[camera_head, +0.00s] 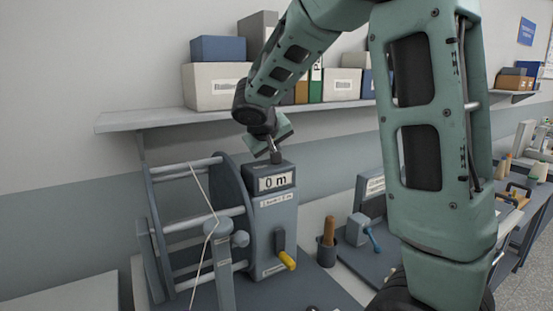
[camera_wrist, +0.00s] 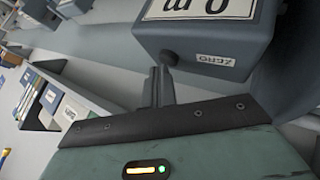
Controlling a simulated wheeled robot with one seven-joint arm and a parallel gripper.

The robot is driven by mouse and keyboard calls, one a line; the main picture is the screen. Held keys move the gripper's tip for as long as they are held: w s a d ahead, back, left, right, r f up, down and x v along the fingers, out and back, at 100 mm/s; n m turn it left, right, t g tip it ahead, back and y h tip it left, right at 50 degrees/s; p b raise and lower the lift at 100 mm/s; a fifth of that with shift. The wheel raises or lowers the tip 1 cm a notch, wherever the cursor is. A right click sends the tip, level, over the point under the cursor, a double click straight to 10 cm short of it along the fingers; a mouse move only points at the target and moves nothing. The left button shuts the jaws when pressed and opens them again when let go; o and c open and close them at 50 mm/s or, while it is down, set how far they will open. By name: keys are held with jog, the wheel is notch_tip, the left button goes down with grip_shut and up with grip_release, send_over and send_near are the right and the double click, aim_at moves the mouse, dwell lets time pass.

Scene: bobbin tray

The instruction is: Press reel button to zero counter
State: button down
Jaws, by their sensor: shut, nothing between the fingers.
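The reel counter box (camera_head: 272,222) is grey and stands on the bench. Its display (camera_head: 275,181) reads "0 m", and the display also shows upside down in the wrist view (camera_wrist: 198,10). A small dark round button (camera_wrist: 168,57) sits on the box beside a small white label (camera_wrist: 214,60). My gripper (camera_head: 276,158) points down at the top of the box. Its fingers are shut and empty, and in the wrist view the fingertips (camera_wrist: 160,72) are right by the button. I cannot tell whether they touch it. The button is hidden in the head view.
The reel frame (camera_head: 180,228) with a white cord stands left of the box. A yellow-handled crank (camera_head: 287,260) sticks out of its front. A shelf (camera_head: 160,120) with boxes and binders runs behind my arm. A cup with a wooden handle (camera_head: 327,240) stands to the right.

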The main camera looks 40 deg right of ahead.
jog(key=shift+r+p, duration=0.4)
jog(key=shift+r, duration=0.5)
notch_tip(320, 180, up, 5)
jog(key=p, duration=0.2)
jog(key=shift+p, duration=0.4)
dwell(0.7)
